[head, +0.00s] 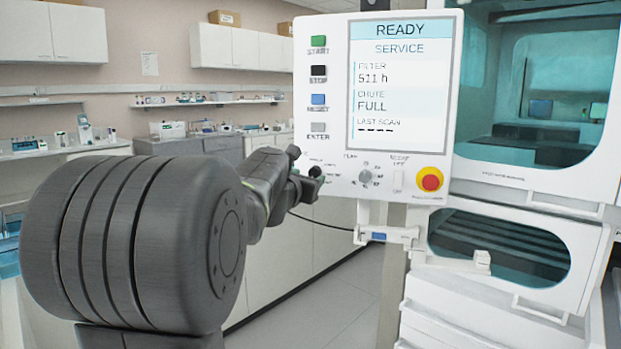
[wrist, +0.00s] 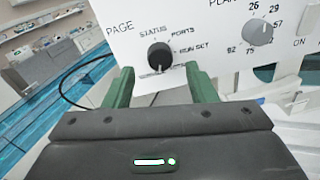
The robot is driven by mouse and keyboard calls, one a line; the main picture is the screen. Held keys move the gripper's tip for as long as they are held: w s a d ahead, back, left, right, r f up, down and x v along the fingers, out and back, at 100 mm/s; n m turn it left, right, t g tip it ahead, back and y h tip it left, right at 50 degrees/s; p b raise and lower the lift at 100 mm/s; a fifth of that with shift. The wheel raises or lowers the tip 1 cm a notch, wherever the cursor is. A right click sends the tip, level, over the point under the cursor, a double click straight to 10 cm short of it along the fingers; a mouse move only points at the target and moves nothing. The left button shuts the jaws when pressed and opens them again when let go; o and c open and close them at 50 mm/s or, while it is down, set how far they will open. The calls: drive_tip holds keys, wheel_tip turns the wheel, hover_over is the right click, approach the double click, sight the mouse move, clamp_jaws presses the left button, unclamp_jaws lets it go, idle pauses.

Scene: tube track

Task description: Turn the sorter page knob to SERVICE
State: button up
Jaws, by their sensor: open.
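The black page knob (wrist: 159,56) is on the white control panel (head: 335,150), under the word PAGE, with STATUS, PORTS and RUN SET printed around it. Its white pointer mark faces down, toward a bottom label that is partly hidden. In the head view the knob (head: 315,171) shows at the panel's lower left. The screen (head: 399,85) reads READY, with SERVICE below it, and lists FILTER, CHUTE and LAST SCAN. My gripper (wrist: 160,69) is open, its two green fingers spread below and to either side of the knob, with a gap on both sides.
A grey dial (wrist: 258,33) with numbers is right of the knob. In the head view, a red stop button (head: 431,180) is at the panel's lower right, and several push buttons line its left side. A white cabinet with a teal window (head: 550,85) stands at the right.

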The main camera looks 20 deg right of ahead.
sight(313, 174)
drive_tip(key=v, duration=1)
drive_tip(key=x, duration=1.3)
drive_tip(key=shift+w+d, duration=0.15)
drive_tip(key=shift+w, duration=0.05)
